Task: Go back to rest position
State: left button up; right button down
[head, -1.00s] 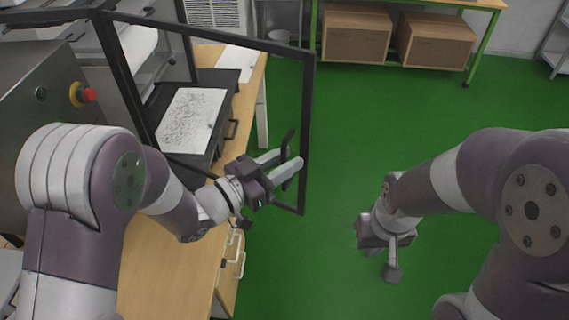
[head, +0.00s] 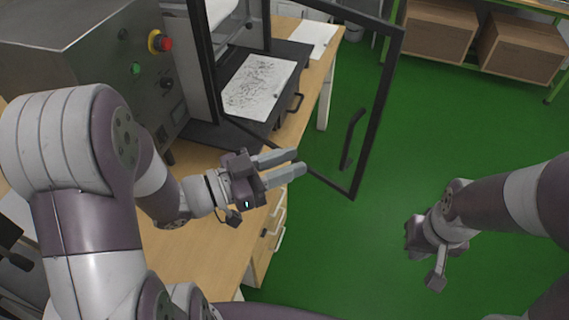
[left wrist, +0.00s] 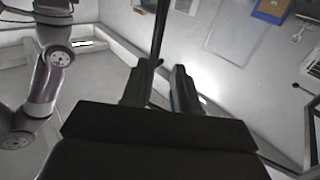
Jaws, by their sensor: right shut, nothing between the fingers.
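My left gripper (head: 301,168) is open and empty, its two pale fingers apart, above the right edge of the wooden bench. It points toward the black-framed door (head: 378,110) of the machine, which stands open. The black door handle (head: 352,138) is to the right of the fingertips, apart from them. In the left wrist view both fingers (left wrist: 160,85) show dark with a gap between them, and a dark bar (left wrist: 159,28) runs beyond the gap. My right gripper (head: 436,281) is shut and empty, hanging over the green floor at the right.
The machine's panel carries a red emergency button (head: 164,44) and a green button (head: 136,69). A speckled sheet (head: 260,86) lies on a black tray by the machine. The bench (head: 190,250) has drawers with white handles. The green floor (head: 345,250) is open.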

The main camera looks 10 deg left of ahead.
pick_arm(q)
jog(key=shift+s+a, duration=0.15)
dwell(0.4)
jog(key=w+a+f+n+g+y, duration=0.1)
jog(key=w+a+f+n+y, duration=0.15)
jog(key=a+f+y, duration=0.35)
jog(key=w+a+f+n+y, duration=0.1)
jog(key=a+f+n+y, duration=0.2)
jog(key=a+f+y, duration=0.25)
jog(key=s+a+f+n+g+y, duration=0.25)
jog(key=s+n+g+y, duration=0.2)
jog(key=s+g, duration=0.35)
jog(key=shift+g+h, duration=0.3)
jog(key=shift+h, duration=0.4)
jog(key=shift+s+d+r, duration=0.1)
jog(key=shift+d+r, duration=0.2)
jog(key=shift+d, duration=0.5)
jog(key=shift+s+d+r, duration=0.1)
jog(key=shift+d+r, duration=0.25)
jog(key=shift+d, duration=0.5)
jog(key=shift+s+d+r, duration=0.1)
jog(key=shift+d+r, duration=0.2)
jog(key=shift+d, duration=0.5)
